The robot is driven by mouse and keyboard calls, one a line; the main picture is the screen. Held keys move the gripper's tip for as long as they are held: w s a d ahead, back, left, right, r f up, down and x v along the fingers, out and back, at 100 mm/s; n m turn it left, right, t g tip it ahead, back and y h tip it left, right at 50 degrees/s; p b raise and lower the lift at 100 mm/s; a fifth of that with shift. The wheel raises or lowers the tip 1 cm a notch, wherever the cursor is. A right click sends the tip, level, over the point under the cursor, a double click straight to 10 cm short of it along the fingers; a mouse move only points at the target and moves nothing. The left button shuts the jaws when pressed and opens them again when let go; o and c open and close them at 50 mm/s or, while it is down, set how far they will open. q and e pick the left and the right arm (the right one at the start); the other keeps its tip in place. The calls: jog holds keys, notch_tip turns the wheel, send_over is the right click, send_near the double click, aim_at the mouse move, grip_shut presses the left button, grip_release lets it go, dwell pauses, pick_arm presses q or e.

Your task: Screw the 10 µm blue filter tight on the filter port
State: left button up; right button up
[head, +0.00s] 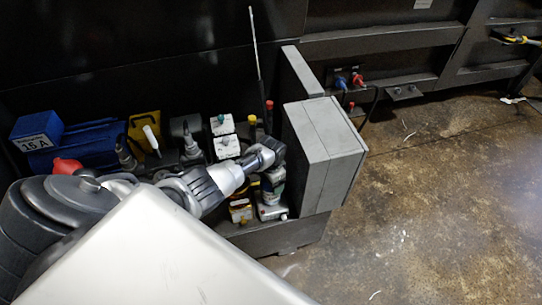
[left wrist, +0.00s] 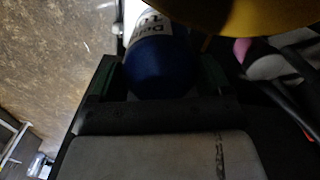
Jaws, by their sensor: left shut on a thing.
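A blue cylinder with a white, partly cut-off printed label (left wrist: 160,62), which looks like the blue filter, stands between the two fingers of my left gripper (left wrist: 160,85) in the left wrist view. The gripper is shut on it. In the head view my left arm reaches in from the left, and its gripper (head: 270,163) points down over small parts beside a grey box. The gripper largely hides the filter there. The filter port is not clearly visible, so I cannot tell whether the filter touches it. My right gripper is not in view.
The grey box (head: 323,150) stands close to the right of my gripper. To the left are white blocks (head: 225,138), a yellow plate (head: 145,133) and a blue box labelled 15 A (head: 38,132). A yellow rounded part (left wrist: 240,14) hangs near the filter. The floor at right is open.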

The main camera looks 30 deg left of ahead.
pick_arm(q)
jog(key=m, duration=0.2)
jog(key=shift+w+m+b, duration=0.1)
jog(key=shift+m+b, duration=0.2)
jog(key=shift+m, duration=1.3)
jog(key=shift+m+b, duration=0.75)
jog(key=shift+m, duration=1.85)
jog(key=m+b, duration=0.1)
jog(key=m, duration=0.4)
